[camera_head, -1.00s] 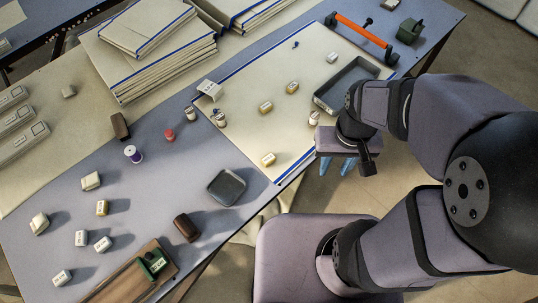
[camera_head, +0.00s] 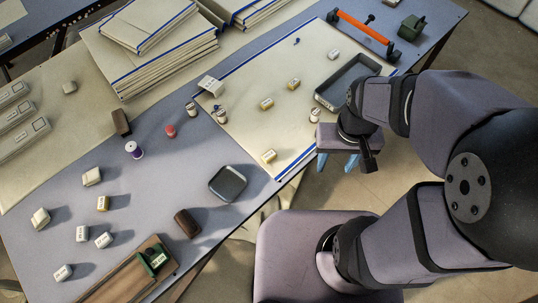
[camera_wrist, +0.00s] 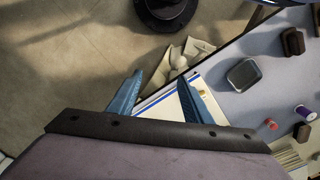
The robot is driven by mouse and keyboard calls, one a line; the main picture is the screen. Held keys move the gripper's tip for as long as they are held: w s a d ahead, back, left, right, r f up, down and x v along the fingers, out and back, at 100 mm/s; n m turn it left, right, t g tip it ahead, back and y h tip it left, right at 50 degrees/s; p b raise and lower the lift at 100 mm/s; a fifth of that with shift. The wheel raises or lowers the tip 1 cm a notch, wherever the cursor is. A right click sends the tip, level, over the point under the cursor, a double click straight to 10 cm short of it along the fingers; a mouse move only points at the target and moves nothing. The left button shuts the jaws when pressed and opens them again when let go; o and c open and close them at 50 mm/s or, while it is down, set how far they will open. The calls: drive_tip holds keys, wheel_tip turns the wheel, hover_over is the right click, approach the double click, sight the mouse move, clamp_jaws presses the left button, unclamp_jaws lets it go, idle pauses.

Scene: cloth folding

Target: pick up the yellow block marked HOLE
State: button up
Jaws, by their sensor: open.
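Several small yellow-and-white blocks lie on the table. Another yellow block (camera_head: 103,203) stands on the bare left part. Their markings are too small to read, so I cannot tell which says HOLE. My gripper (camera_head: 337,162) is open and empty, beyond the table's right edge, apart from every block. In the wrist view, my gripper (camera_wrist: 160,75) points over the floor and cloth edge, with one yellowish block (camera_wrist: 202,93) near the right finger.
A dark tray (camera_head: 348,82) lies on the cloth beside my arm. An orange-handled tool (camera_head: 362,35) is at the far edge. A small dark dish (camera_head: 227,184), a brown block (camera_head: 187,223) and white blocks stand nearer.

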drive_tip(key=n+t+h+b, duration=0.3)
drive_tip(key=n+h+b, duration=0.65)
drive_tip(key=n, duration=1.05)
hover_over(270, 154)
drive_tip(key=s+d, duration=0.2)
drive_tip(key=s, duration=0.4)
drive_tip(key=shift+h, duration=0.25)
wheel_tip(270, 154, down, 14)
drive_tip(key=shift+w+a+f+p, duration=0.1)
drive_tip(key=shift+f+p, duration=0.1)
drive_tip(key=shift+p, duration=0.25)
drive_tip(key=a+f+n+t, duration=0.1)
drive_tip(key=a+n, duration=0.1)
drive_tip(key=a+f+n+t+b, duration=0.1)
drive_tip(key=a+t, duration=0.1)
drive_tip(key=a, duration=0.1)
drive_tip(key=a+f+n+t, duration=0.1)
drive_tip(key=a+n+t, duration=0.1)
drive_tip(key=shift+a+f+n+b, duration=0.1)
drive_tip(key=shift+a+n+b, duration=0.2)
drive_tip(key=shift+a+f+t, duration=0.1)
drive_tip(key=shift+a+t, duration=0.3)
drive_tip(key=shift+r+p+x, duration=0.15)
drive_tip(key=shift+p+x, duration=0.4)
drive_tip(key=shift+x, duration=1.1)
drive_tip(key=shift+r+p+x, duration=0.15)
drive_tip(key=shift+p+x, duration=0.4)
drive_tip(key=shift+x, duration=1.1)
drive_tip(key=shift+w+d+f, duration=0.2)
drive_tip(key=shift+w+d, duration=0.15)
